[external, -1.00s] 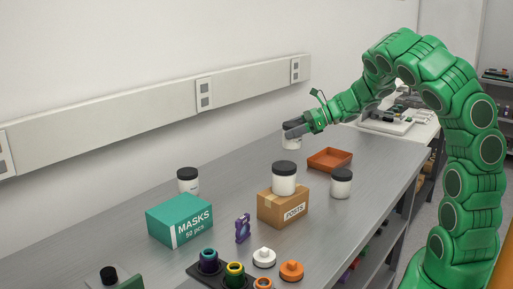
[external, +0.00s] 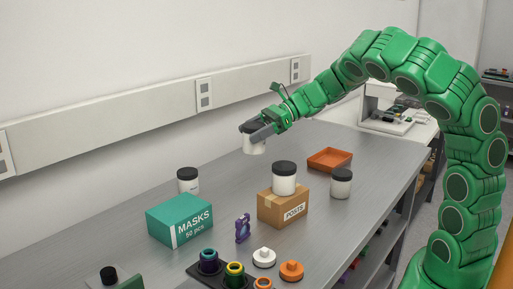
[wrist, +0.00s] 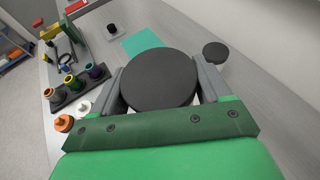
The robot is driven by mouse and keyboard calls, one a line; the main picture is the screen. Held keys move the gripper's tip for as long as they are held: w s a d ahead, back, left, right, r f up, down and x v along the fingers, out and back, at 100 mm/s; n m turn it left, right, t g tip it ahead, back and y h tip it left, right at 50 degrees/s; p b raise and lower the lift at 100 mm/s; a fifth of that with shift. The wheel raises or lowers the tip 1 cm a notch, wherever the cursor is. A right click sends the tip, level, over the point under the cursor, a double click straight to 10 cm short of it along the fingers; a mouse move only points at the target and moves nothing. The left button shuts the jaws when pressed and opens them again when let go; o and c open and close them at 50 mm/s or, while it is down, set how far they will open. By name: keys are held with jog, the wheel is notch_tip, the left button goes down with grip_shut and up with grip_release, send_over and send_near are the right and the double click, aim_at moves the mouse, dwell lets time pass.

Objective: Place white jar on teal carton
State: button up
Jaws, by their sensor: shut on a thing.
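My gripper (external: 256,130) is shut on a white jar (external: 254,147) with a black lid and holds it above the bench, behind the brown carton. In the wrist view the jar's black lid (wrist: 160,78) sits between the two fingers (wrist: 160,90). The teal carton (external: 180,218), marked MASKS, lies at the left of the bench with a bare top. Part of its top shows in the wrist view (wrist: 141,42), beyond the held jar.
Another black-lidded jar (external: 188,181) stands behind the teal carton. A jar (external: 284,182) sits on the brown carton (external: 270,207), and one (external: 341,185) stands right of it. An orange tray (external: 330,159) lies farther back. A purple device (external: 243,228) and a dark rack (external: 205,270) are in front.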

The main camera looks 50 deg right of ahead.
jog(key=s+a+r+n+g+y, duration=0.1)
jog(key=s+a+r+n+g, duration=0.15)
jog(key=a, duration=0.75)
jog(key=s+a+r+n+g+y, duration=0.1)
jog(key=s+a+n+g, duration=0.2)
jog(key=a, duration=0.6)
jog(key=m, duration=0.1)
send_over(178, 208)
jog(key=shift+f, duration=4.95)
jog(key=shift+w+f, duration=0.15)
jog(key=shift+f, duration=1.6)
jog(key=shift+f, duration=0.1)
jog(key=o, duration=1.1)
